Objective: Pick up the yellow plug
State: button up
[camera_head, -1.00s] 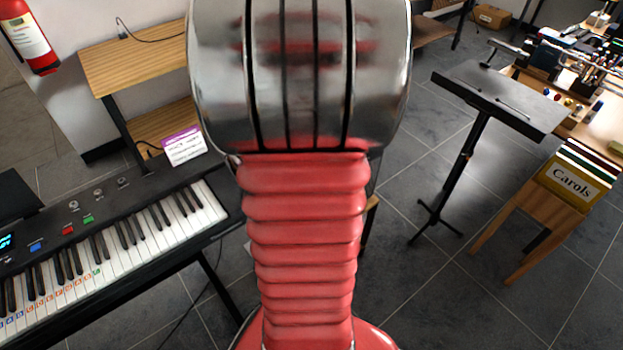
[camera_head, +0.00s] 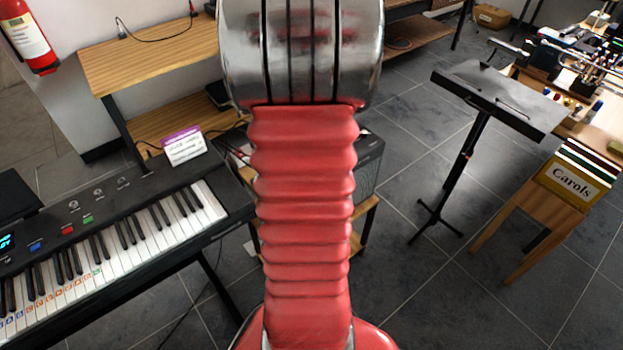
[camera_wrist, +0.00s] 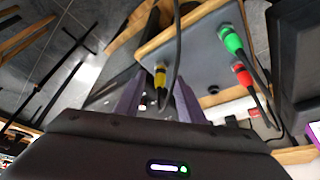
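The yellow plug (camera_wrist: 160,78) shows in the wrist view at the left part of a grey panel, upright, with a dark cable (camera_wrist: 178,45) near it. My gripper (camera_wrist: 156,92) is open. Its two purple-grey fingers appear on either side of the yellow plug in the picture, with a gap on each side. I cannot tell how far the fingertips are from the plug in depth. A green plug (camera_wrist: 232,43) and a red plug (camera_wrist: 243,76) are to the right on the same panel. In the head view my arm hides the gripper and the plugs.
The grey panel (camera_wrist: 200,55) has a wooden edge. A dark box (camera_wrist: 293,50) stands right of it. In the head view are a keyboard (camera_head: 120,240) at left, a dark amplifier (camera_head: 368,165) behind my arm, and a music stand (camera_head: 490,95) at right, with open floor between.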

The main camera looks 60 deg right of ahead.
jog(key=shift+c, duration=0.5)
grip_shut()
notch_tip(320, 180, up, 10)
dwell(0.8)
dwell(0.3)
